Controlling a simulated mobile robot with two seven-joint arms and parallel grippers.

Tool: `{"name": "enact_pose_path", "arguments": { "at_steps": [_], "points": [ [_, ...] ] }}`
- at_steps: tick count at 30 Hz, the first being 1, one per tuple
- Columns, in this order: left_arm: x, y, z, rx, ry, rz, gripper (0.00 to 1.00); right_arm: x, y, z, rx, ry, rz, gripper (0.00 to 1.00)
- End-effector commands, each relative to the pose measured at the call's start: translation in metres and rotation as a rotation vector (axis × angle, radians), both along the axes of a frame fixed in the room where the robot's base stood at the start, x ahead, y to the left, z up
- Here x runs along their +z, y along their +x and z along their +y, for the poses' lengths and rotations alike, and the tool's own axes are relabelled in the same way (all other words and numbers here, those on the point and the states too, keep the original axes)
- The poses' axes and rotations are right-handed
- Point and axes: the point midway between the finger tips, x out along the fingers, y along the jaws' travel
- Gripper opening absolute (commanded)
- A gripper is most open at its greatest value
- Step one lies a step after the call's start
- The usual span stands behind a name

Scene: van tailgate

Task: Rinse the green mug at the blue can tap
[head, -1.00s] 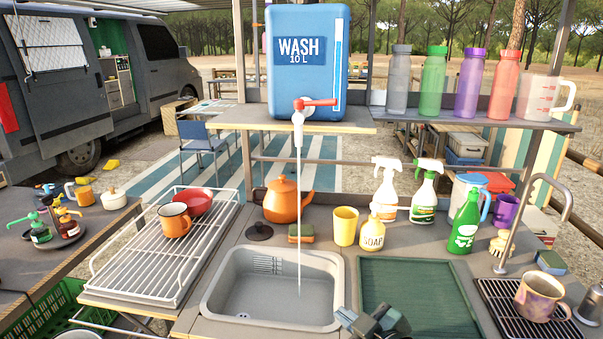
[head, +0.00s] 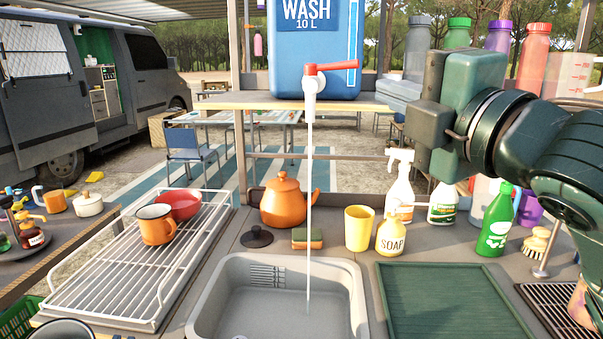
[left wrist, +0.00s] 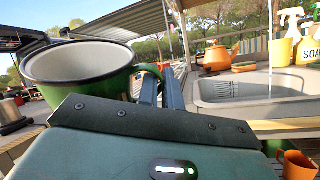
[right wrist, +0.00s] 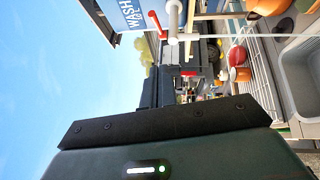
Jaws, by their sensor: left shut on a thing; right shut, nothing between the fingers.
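The blue water can (head: 300,50) stands on the shelf, and its tap (head: 313,85) has a red lever pointing right. A thin stream of water falls from the tap into the grey sink (head: 230,280). My left gripper (left wrist: 150,88) is shut on the handle of the green mug (left wrist: 85,70), which is upright with a pale inside and dark rim. A mug rim shows at the head view's lower left edge. My right gripper (head: 402,92) is raised right of the tap, shut and empty. It shows too in the right wrist view (right wrist: 165,80).
A wire rack (head: 130,270) with an orange mug (head: 156,225) and red bowl (head: 183,204) is left of the sink. An orange kettle (head: 286,203), yellow cup (head: 359,228) and soap bottle (head: 390,236) stand behind it. A green drainer (head: 450,300) lies right.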

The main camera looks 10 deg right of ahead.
Motion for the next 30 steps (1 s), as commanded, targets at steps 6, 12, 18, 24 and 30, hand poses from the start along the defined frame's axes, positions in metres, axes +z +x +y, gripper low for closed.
{"name": "enact_pose_path", "arguments": {
  "at_steps": [6,12,18,24,30],
  "points": [
    [0.03,0.0,0.0,0.001,0.0,-0.003,0.0,0.009,0.012,0.003,-0.002,-0.002,0.004,0.0],
    [0.063,0.0,0.0,0.001,-0.001,-0.003,0.0,0.012,0.027,0.006,-0.002,0.001,0.006,0.0],
    [0.094,0.0,0.0,0.0,0.0,-0.002,0.0,0.014,0.038,0.007,-0.006,0.01,0.005,0.0],
    [0.126,0.0,0.0,0.0,0.0,-0.002,0.0,0.015,0.045,0.009,-0.005,0.007,0.005,0.0],
    [0.152,0.0,0.0,0.0,0.0,-0.001,0.0,0.013,0.051,0.013,0.0,0.0,0.004,0.0]
  ]
}}
